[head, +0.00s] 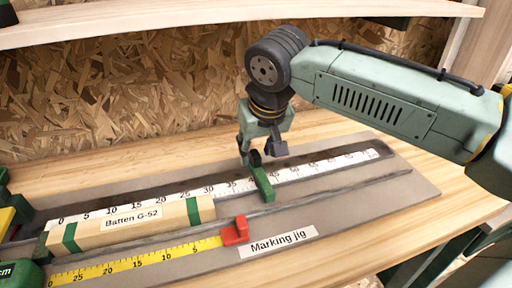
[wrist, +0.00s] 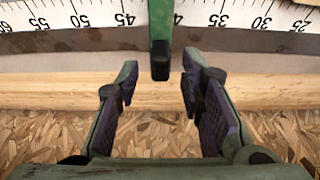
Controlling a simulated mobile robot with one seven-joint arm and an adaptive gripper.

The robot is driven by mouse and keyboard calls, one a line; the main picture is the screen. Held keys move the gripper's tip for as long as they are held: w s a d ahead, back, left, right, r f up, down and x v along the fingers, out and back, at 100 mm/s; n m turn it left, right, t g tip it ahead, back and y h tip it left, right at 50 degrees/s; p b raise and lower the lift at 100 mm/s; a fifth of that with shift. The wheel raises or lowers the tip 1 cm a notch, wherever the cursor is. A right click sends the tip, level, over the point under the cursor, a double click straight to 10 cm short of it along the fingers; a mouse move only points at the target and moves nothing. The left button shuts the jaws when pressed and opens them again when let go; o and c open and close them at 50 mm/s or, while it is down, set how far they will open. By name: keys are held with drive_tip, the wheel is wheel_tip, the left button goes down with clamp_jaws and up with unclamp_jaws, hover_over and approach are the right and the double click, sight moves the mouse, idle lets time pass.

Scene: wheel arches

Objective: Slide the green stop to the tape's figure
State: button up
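The green stop (head: 263,184) sits across the white scale (head: 325,167) of the marking jig. In the wrist view the stop (wrist: 160,30) covers the scale around 40, between the printed 45 and 35. My gripper (head: 262,155) is above the stop's far end. In the wrist view my gripper (wrist: 160,72) is open, one finger on each side of the stop's dark end, with gaps on both sides. The yellow tape (head: 130,262) lies along the front, its red end piece (head: 235,231) at the right. Its figures 5 to 25 show; its case (head: 22,275) is cut off at lower left.
The jig board (head: 405,187) is clear to the right of the stop. A chipboard wall (head: 130,90) stands behind, with a shelf (head: 200,18) above.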

drive_tip(key=shift+w+f, duration=0.15)
drive_tip(key=shift+f, duration=0.2)
drive_tip(key=shift+c, duration=0.2)
clamp_jaws()
idle(0.5)
